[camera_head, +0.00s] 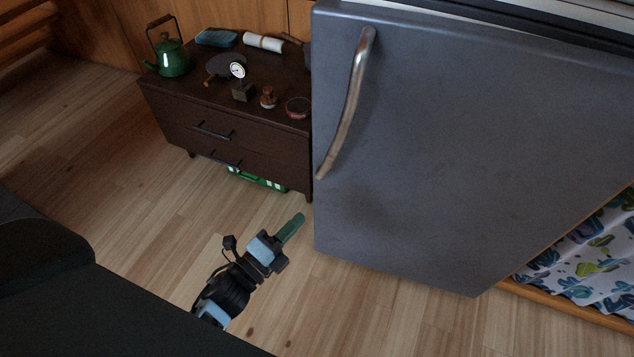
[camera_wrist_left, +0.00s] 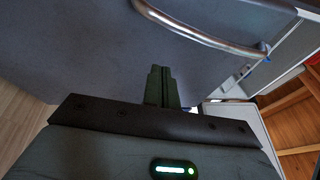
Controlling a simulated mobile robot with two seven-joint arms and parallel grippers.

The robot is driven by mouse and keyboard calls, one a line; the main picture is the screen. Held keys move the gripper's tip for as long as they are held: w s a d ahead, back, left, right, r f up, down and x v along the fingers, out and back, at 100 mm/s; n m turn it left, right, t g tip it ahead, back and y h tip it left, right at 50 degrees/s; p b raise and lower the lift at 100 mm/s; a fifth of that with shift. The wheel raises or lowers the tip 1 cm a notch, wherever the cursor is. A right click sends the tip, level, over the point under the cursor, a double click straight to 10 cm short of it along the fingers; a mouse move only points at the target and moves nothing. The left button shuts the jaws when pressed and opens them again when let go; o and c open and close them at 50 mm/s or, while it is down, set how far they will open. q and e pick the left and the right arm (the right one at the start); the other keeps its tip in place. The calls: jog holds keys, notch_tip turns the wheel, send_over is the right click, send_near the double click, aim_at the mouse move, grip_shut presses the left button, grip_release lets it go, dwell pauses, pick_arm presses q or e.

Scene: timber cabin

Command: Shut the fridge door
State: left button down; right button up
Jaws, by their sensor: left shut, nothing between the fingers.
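The fridge door (camera_head: 470,150) is a large blue-grey panel filling the right of the head view. Its curved metal handle (camera_head: 350,105) is near the door's left edge. A pale strip shows behind the top edge; I cannot tell how wide any gap is. My left gripper (camera_head: 292,228) is shut and empty, just left of the door's lower left corner in the head view. In the left wrist view its closed fingers (camera_wrist_left: 161,86) point at the door face (camera_wrist_left: 100,55), with the handle (camera_wrist_left: 205,35) beyond them; contact is not clear. My right gripper is not in view.
A dark low cabinet (camera_head: 230,130) stands left of the door, with a green kettle (camera_head: 173,57), a small gauge (camera_head: 238,71) and other small items on it. A green object (camera_head: 257,180) lies underneath. A cactus-print curtain (camera_head: 585,255) hangs at right. Wooden floor left of my gripper is clear.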

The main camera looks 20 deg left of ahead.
pick_arm(q)
jog(key=w+r, duration=0.1)
jog(key=w, duration=1)
jog(key=shift+d+r, duration=0.2)
jog(key=shift+d, duration=0.2)
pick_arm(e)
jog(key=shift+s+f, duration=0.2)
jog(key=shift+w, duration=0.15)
pick_arm(q)
jog(key=shift+w, duration=0.1)
